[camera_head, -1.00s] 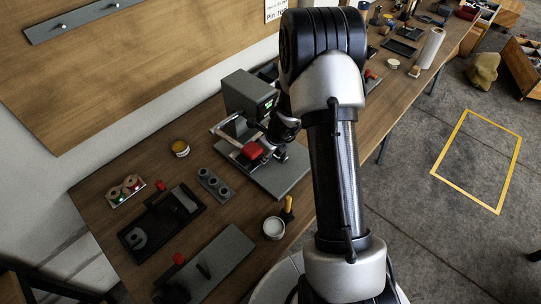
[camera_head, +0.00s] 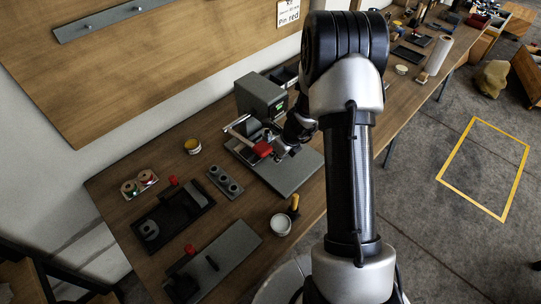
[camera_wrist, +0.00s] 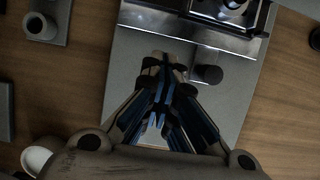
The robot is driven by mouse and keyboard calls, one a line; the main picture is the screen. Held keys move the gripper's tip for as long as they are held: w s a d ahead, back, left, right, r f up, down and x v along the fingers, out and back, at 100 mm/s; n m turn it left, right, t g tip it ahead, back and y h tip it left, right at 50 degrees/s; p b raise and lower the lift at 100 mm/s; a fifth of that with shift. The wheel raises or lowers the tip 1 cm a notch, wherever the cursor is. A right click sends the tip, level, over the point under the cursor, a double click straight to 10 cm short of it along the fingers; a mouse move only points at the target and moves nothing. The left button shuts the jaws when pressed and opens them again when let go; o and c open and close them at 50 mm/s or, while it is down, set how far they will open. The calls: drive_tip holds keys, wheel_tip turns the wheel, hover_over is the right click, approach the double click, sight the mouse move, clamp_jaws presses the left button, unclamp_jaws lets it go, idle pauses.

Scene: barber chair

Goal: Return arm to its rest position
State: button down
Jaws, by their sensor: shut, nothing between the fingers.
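My arm reaches over the workbench in the head view, its elbow high and its forearm hidden behind the upper link. My gripper (camera_head: 280,153) is low over a grey plate (camera_head: 297,175), close to the red handle (camera_head: 263,149) of a bench device. In the wrist view my gripper's fingers (camera_wrist: 165,62) are together and empty above the grey plate (camera_wrist: 130,65). Whether the fingers touch the plate or the handle cannot be told.
A grey box with a green display (camera_head: 262,97) stands behind the gripper. Open floor (camera_head: 420,225) lies right.

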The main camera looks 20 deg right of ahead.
drive_tip(key=w+p+v, duration=0.1)
drive_tip(key=p+v, duration=0.1)
drive_tip(key=v, duration=0.5)
drive_tip(key=shift+p, duration=0.35)
drive_tip(key=shift+s+d+r, duration=0.1)
drive_tip(key=shift+r, duration=0.05)
drive_tip(key=s+a+r+n, duration=0.2)
drive_tip(key=a+r+n, duration=0.25)
drive_tip(key=r, duration=0.25)
drive_tip(key=s+a+r+n+y, duration=0.1)
drive_tip(key=s+a+r+n, duration=0.1)
drive_tip(key=a+r+n, duration=0.35)
drive_tip(key=s+a+r+n, duration=0.2)
drive_tip(key=r+n, duration=0.4)
drive_tip(key=r, duration=0.3)
drive_tip(key=s+a+r+n+t+h, duration=0.1)
drive_tip(key=s+r+n, duration=0.4)
drive_tip(key=s+n, duration=0.35)
drive_tip(key=s+a+r+n+h, duration=0.15)
drive_tip(key=s+r+n, duration=0.25)
drive_tip(key=s+n, duration=0.4)
drive_tip(key=shift+m+g, duration=0.3)
drive_tip(key=shift+m, duration=0.05)
drive_tip(key=s+f+b, duration=0.1)
drive_tip(key=f, duration=0.1)
drive_tip(key=s+d+f, duration=0.1)
drive_tip(key=s+f, duration=0.1)
drive_tip(key=shift+s+b, duration=0.35)
